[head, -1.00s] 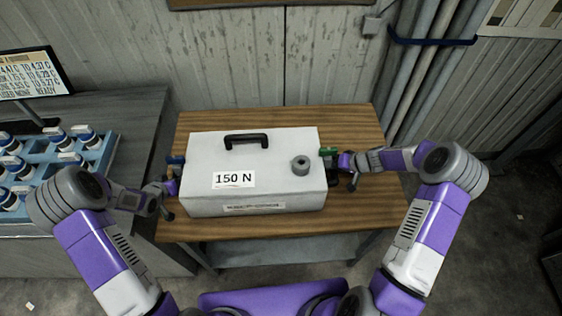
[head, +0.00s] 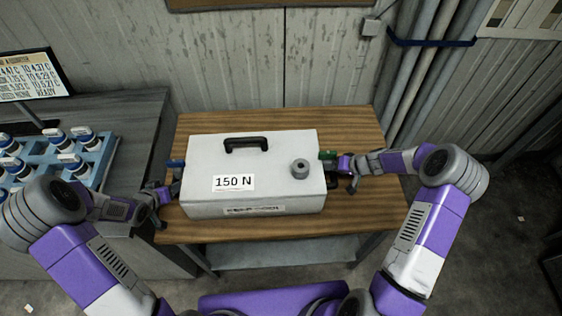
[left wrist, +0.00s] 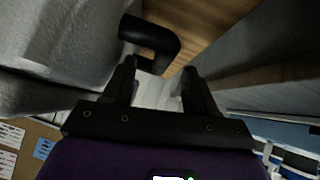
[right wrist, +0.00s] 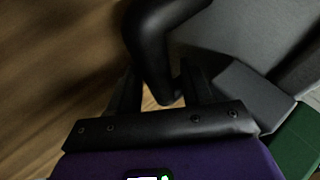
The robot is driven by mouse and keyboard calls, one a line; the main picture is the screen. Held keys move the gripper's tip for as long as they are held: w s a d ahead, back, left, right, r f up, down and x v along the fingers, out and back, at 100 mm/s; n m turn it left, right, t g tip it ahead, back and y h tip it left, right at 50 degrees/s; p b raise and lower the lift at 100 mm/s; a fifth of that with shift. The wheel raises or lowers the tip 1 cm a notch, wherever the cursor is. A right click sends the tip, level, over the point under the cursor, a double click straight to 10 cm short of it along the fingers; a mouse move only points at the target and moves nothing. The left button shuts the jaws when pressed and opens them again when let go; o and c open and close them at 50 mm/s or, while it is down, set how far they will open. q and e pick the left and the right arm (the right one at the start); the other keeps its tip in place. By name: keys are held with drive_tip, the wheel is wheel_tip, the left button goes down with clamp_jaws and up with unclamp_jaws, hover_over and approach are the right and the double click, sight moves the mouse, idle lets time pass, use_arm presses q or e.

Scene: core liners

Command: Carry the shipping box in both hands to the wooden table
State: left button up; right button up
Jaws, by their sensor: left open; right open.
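The shipping box (head: 265,185) is white-grey, with a black top handle, a grey round knob and a "150 N" label. It rests on the wooden table (head: 360,215). My left gripper (head: 170,197) is open beside the box's left side. In the left wrist view its fingers (left wrist: 160,85) stand apart, with a black side handle (left wrist: 150,42) of the box just ahead and not between them. My right gripper (head: 343,172) is open at the box's right side. In the right wrist view a black handle (right wrist: 155,50) reaches between its fingers (right wrist: 160,90).
A dark bench (head: 135,115) on the left holds a blue tray (head: 95,175) of white bottles and a display screen (head: 30,78). A corrugated wall and pipes (head: 425,60) stand behind. Bare tabletop shows right of and behind the box.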

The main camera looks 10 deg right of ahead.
drive_tip(key=shift+a+r, duration=0.15)
drive_tip(key=shift+a, duration=0.1)
drive_tip(key=shift+r, duration=0.1)
use_arm(q)
drive_tip(key=v, duration=0.3)
drive_tip(key=shift+f, duration=0.1)
use_arm(e)
drive_tip(key=v, duration=1.2)
drive_tip(key=shift+d, duration=0.15)
use_arm(q)
drive_tip(key=shift+o, duration=0.4)
use_arm(e)
drive_tip(key=shift+f, duration=0.2)
use_arm(q)
drive_tip(key=o, duration=0.7)
drive_tip(key=shift+d, duration=0.1)
use_arm(e)
drive_tip(key=shift+r, duration=0.1)
